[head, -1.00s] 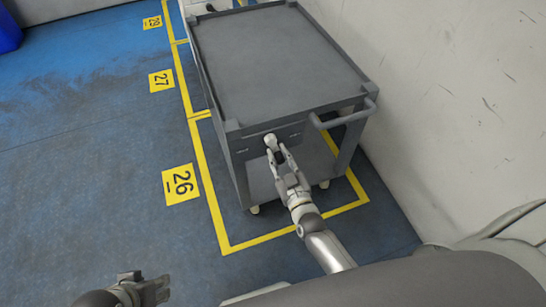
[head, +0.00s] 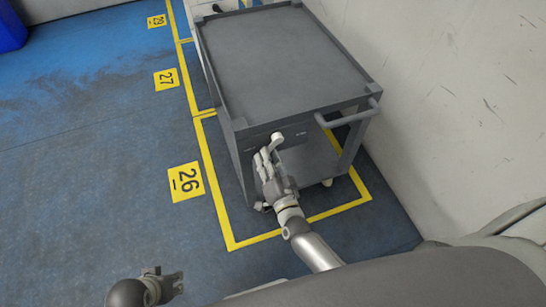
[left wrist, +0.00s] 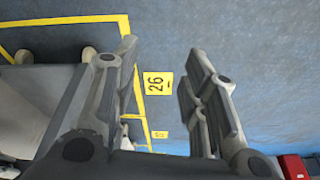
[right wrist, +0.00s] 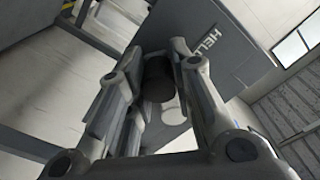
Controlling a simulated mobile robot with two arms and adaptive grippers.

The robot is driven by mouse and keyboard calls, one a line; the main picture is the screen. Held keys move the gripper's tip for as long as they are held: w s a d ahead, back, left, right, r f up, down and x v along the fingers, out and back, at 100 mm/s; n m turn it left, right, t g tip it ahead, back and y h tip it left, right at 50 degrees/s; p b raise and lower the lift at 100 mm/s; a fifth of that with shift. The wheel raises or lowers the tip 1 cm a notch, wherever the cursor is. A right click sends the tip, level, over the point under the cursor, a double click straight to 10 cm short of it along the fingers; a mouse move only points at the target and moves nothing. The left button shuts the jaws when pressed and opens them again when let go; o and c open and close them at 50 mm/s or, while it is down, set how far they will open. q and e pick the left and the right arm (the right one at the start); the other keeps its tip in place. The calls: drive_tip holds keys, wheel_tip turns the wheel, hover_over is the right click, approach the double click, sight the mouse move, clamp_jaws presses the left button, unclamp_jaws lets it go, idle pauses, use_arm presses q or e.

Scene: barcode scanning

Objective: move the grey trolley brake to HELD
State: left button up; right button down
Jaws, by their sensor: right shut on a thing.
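The grey trolley (head: 290,60) stands beside the wall. On its front panel is the brake, with a pale pivot (head: 277,138) and a lever reaching down and left into my right gripper (head: 264,158). In the right wrist view the gripper (right wrist: 160,75) is shut on the lever's dark round grip (right wrist: 160,80), and the HELD label (right wrist: 202,42) shows on the panel just beyond, partly covered by a finger. In the head view the panel lettering is too small to read. My left gripper (head: 172,284) is open and empty above the floor, also in the left wrist view (left wrist: 160,85).
Yellow floor lines (head: 222,210) frame the trolley's bay, with a yellow 26 sign (head: 186,182) to its left. The trolley's handle (head: 349,115) sticks out at its front right. The white wall (head: 450,100) is close on the right.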

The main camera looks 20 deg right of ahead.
use_arm(q)
drive_tip(key=shift+d+f, duration=0.1)
drive_tip(key=shift+f, duration=1.1)
use_arm(e)
drive_tip(key=shift+s+a+f+m, duration=0.15)
drive_tip(key=shift+a+m, duration=0.4)
drive_tip(key=shift+m, duration=0.3)
drive_tip(key=shift+s+a+f+m, duration=0.1)
drive_tip(key=shift+a+m, duration=0.4)
drive_tip(key=shift+m, duration=0.35)
drive_tip(key=shift+r, duration=0.1)
drive_tip(key=c, duration=1.4)
unclamp_jaws()
drive_tip(key=shift+a, duration=0.15)
drive_tip(key=shift+o, duration=0.7)
drive_tip(key=shift+w+r, duration=0.1)
drive_tip(key=shift+r, duration=0.1)
drive_tip(key=s, duration=1.2)
drive_tip(key=shift+d, duration=0.2)
